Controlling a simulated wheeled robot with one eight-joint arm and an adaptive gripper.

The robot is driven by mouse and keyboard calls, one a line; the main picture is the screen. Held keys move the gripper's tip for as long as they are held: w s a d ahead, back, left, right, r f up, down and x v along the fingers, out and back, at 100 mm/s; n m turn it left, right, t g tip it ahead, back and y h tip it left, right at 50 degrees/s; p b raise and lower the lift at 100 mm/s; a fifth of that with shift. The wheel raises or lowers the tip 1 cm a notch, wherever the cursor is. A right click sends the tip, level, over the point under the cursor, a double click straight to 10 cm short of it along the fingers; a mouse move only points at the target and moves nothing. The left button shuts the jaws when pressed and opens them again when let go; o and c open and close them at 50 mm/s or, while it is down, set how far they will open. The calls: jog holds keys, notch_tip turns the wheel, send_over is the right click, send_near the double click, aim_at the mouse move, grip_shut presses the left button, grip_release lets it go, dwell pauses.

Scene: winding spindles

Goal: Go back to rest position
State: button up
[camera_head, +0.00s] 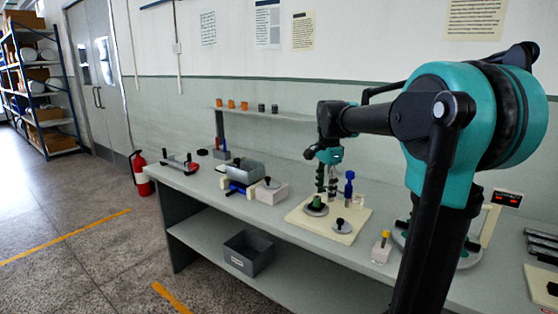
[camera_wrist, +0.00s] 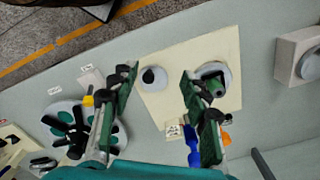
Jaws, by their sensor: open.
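My gripper (camera_wrist: 160,85) is open and empty in the wrist view, its two dark green and black fingers spread apart. It hangs above a cream board (camera_wrist: 190,55) on the workbench. In the head view my gripper (camera_head: 326,180) shows above the same board (camera_head: 343,236), close to a blue spindle (camera_head: 348,188). A round grey disc with a dark green part (camera_head: 317,206) and a smaller grey disc with a black knob (camera_head: 341,226) sit on the board. The knobbed disc (camera_wrist: 152,78) lies between the fingers in the wrist view, below them. One finger partly hides the green part.
A shelf (camera_head: 262,113) with small orange and dark pieces is behind. A red extinguisher (camera_head: 139,173) stands left on the floor.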

jog(key=s+d+f+n+t, duration=0.2)
jog(key=s+f+n, duration=0.4)
jog(key=s+f, duration=0.4)
jog(key=s+d+f+n+t, duration=0.1)
jog(key=s+d+f+n, duration=0.1)
jog(key=s+f+n, duration=0.5)
jog(key=s+f, duration=0.3)
jog(key=f, duration=0.2)
jog(key=shift+t, duration=0.4)
jog(key=shift+s, duration=0.1)
